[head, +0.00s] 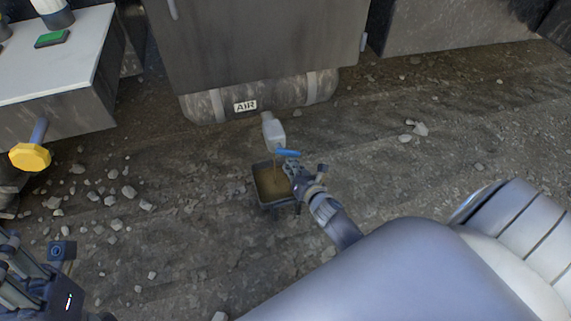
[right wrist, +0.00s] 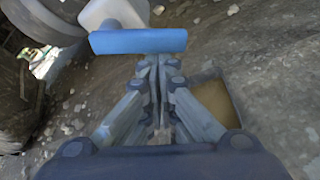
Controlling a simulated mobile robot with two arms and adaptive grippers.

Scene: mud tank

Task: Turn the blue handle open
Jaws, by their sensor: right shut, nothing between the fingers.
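The blue handle (head: 288,152) sits on a pale valve body (head: 273,131) below the tank. In the right wrist view the blue handle (right wrist: 138,41) lies crosswise just beyond my fingertips, with the pale valve body (right wrist: 112,14) behind it. My right gripper (head: 290,167) is shut and empty, its tips close to the handle. It also shows in the right wrist view (right wrist: 158,62); whether the tips touch the handle I cannot tell. My left gripper (head: 28,275) is at the lower left, partly cut off, away from the handle.
A dark tray (head: 273,205) of brown liquid stands under the valve, with a thin brown streak above it. The tank marked AIR (head: 215,108) is behind. A table (head: 75,55) and yellow knob (head: 30,157) are at the left. Stones litter the ground.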

